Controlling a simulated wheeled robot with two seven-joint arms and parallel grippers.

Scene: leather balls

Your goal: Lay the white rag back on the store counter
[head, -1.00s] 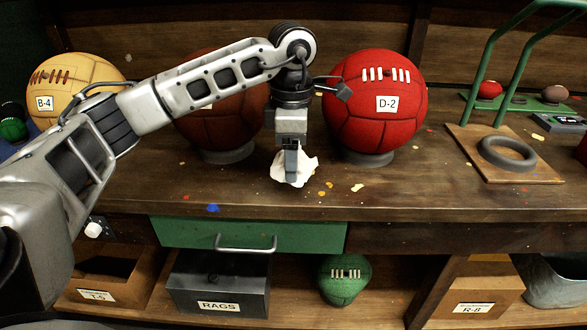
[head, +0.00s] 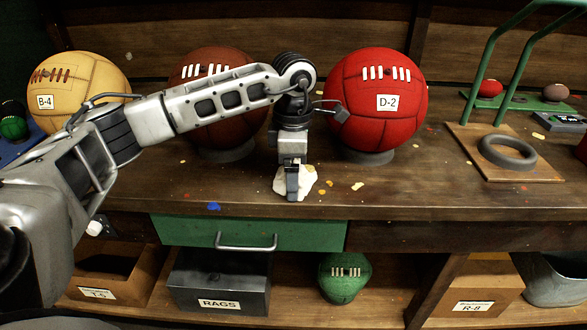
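The white rag (head: 308,181) is a small crumpled bundle at my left gripper's fingertips, near the front edge of the wooden counter (head: 400,195). My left gripper (head: 292,188) points straight down in front of the rag, and its fingers hide the rag's middle. The fingers look closed on the rag. The rag appears to be at the counter surface, though I cannot tell whether it touches. My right gripper is not in view.
A brown ball (head: 205,75) and a red D-2 ball (head: 375,100) stand behind the gripper on ring stands. A tan B-4 ball (head: 80,90) is at left. A green rack (head: 505,75) is at right. Counter is clear right of the rag, apart from small scraps.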

